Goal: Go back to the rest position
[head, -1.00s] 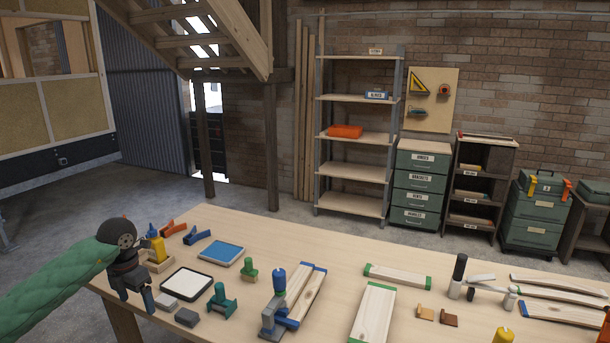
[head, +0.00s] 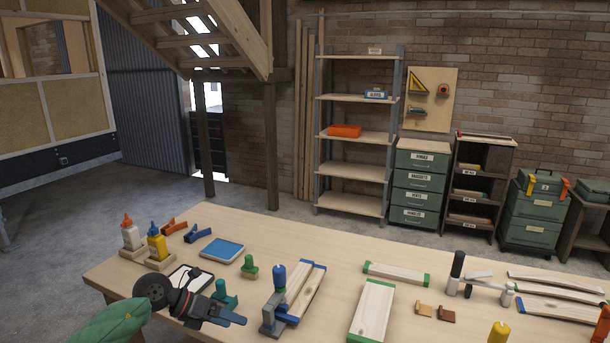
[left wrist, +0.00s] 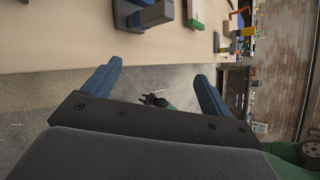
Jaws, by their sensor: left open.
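My left gripper (head: 226,314) is low in the head view, over or just in front of the near edge of the workbench (head: 335,235). It covers part of the white-topped tray and a teal clamp-like piece (head: 222,292). In the left wrist view its two blue fingers stand wide apart with nothing between them (left wrist: 155,88). The bench runs along the top of that view, with grey floor beyond the fingers.
Glue bottles (head: 156,245), a blue tray (head: 221,250), a blue-topped clamp (head: 277,292) and boards (head: 373,312) stand on the bench near the gripper. Shelves (head: 356,134) and green drawers (head: 418,184) stand along the back wall, clear of the arm.

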